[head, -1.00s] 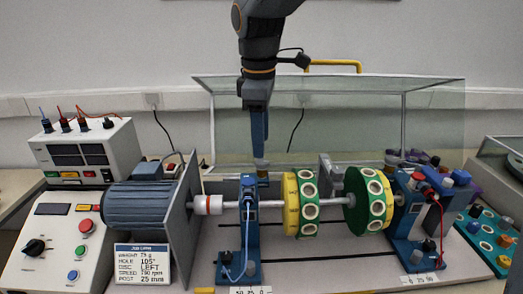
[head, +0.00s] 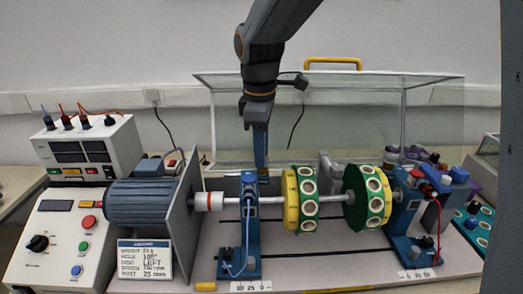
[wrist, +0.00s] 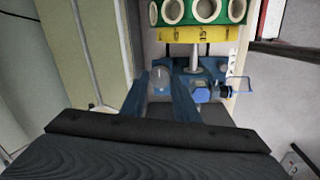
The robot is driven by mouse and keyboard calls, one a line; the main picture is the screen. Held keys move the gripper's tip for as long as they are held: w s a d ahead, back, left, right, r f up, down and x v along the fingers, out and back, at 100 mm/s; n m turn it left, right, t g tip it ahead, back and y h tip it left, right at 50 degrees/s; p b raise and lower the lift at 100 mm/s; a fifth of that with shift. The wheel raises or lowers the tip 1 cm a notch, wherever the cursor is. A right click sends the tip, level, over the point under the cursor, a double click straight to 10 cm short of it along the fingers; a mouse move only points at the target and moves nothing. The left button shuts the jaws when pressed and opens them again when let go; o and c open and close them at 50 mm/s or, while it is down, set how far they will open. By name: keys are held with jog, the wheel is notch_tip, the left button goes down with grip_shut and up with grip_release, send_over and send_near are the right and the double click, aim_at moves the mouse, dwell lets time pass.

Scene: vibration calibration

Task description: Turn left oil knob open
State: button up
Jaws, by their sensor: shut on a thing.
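My gripper (head: 262,168) points straight down at the blue left bearing post (head: 250,225). In the wrist view its two blue fingers (wrist: 161,98) stand on either side of a small grey rounded piece, which looks like the left oil knob (wrist: 160,80). The fingers are shut on it. In the head view the knob cannot be made out at the fingertips. The knob's turn angle cannot be read. The post carries a shaft (head: 231,201) running from the motor side to the discs.
Right of the post are two green discs with white-rimmed holes, the left (head: 308,207) with a yellow scale band. A blue motor (head: 140,203) and job card (head: 145,260) are at left. A clear guard (head: 350,115) stands behind. The right bearing post (head: 408,215) is beyond the discs.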

jog(key=shift+m, duration=0.3)
jog(key=m+p, duration=0.2)
jog(key=m, duration=0.1)
jog(key=shift+r+p, duration=0.1)
jog(key=shift+p, duration=0.3)
jog(key=m+p, duration=0.1)
jog(key=m, duration=0.2)
jog(key=m+p, duration=0.1)
jog(key=m, duration=0.1)
jog(key=shift+w+a+m+g+h+p, duration=0.1)
jog(key=shift+m+g+h+p, duration=0.2)
jog(key=shift+m+h+p, duration=0.1)
jog(key=m+p, duration=0.1)
jog(key=m, duration=0.3)
jog(key=shift+w+p, duration=0.1)
jog(key=shift+p, duration=0.2)
jog(key=shift+w+m+g+p, duration=0.1)
jog(key=shift+m+g+p, duration=0.35)
jog(key=shift+m, duration=1.75)
jog(key=o, duration=1.1)
jog(key=shift+c, duration=0.2)
